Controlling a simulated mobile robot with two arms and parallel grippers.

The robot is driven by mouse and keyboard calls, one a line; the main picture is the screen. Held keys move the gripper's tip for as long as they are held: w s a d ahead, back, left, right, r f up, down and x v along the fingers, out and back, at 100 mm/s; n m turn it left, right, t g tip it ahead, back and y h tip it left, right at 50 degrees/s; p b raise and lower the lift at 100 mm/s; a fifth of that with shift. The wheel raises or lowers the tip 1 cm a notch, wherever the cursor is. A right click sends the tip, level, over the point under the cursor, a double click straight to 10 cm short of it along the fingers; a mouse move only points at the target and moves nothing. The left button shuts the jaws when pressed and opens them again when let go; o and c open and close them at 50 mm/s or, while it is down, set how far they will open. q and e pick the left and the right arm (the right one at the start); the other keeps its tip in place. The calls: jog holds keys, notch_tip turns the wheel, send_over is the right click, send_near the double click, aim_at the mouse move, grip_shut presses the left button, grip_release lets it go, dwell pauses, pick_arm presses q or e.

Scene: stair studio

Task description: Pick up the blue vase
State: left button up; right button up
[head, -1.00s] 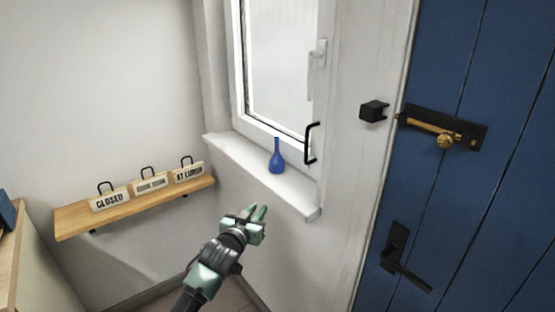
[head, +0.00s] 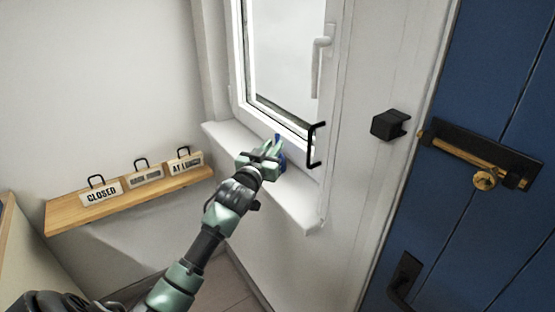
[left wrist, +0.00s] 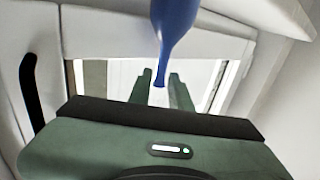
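The blue vase (head: 283,161) stands on the white window sill (head: 292,202), mostly hidden behind my left gripper (head: 271,149) in the head view. In the left wrist view the vase (left wrist: 174,24) comes in from the top edge, with its narrow neck pointing toward my left gripper (left wrist: 160,77). The two green fingers are apart, and the end of the neck shows between their tips. I cannot tell whether either finger touches it. My right gripper is in neither view.
A window with a black pull handle (head: 313,147) rises right behind the sill. A wooden shelf (head: 125,205) with several small signs is on the left wall. A blue door (head: 467,105) with a brass bolt (head: 470,166) stands at the right.

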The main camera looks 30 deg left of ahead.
aim_at(277, 141)
pick_arm(q)
jog(key=x, duration=0.3)
jog(key=shift+a+p, duration=0.1)
jog(key=shift+p, duration=0.2)
jog(key=shift+w+a+f, duration=0.1)
jog(key=shift+w+f, duration=0.05)
jog(key=shift+w, duration=0.4)
grip_shut()
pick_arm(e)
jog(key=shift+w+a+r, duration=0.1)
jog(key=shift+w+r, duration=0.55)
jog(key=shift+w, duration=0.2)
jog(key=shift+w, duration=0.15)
